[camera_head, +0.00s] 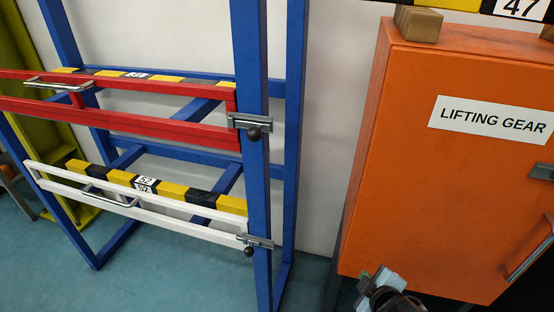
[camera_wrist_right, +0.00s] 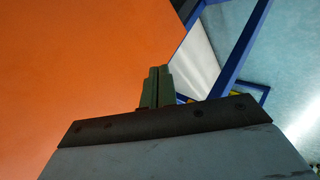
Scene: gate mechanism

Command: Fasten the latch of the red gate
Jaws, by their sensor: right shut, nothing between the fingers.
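The red gate (camera_head: 150,122) is the upper of two gates on a blue frame, with a chrome handle (camera_head: 55,84) toward its left. Its latch (camera_head: 249,122), a grey metal piece with a dark round knob (camera_head: 253,134), sits at the gate's right end on the blue post (camera_head: 256,180). The head view is too small to tell the bolt's exact position. My right gripper (camera_head: 376,284) is at the bottom, in front of the orange cabinet, well right of and below the latch. Its fingers (camera_wrist_right: 157,86) are together and empty in the wrist view. My left gripper is not in view.
A white gate (camera_head: 150,207) with a similar latch (camera_head: 256,242) is below the red one. The orange cabinet (camera_head: 400,180), labelled LIFTING GEAR, stands at the right and fills much of the wrist view. White wall shows between the blue frame and cabinet.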

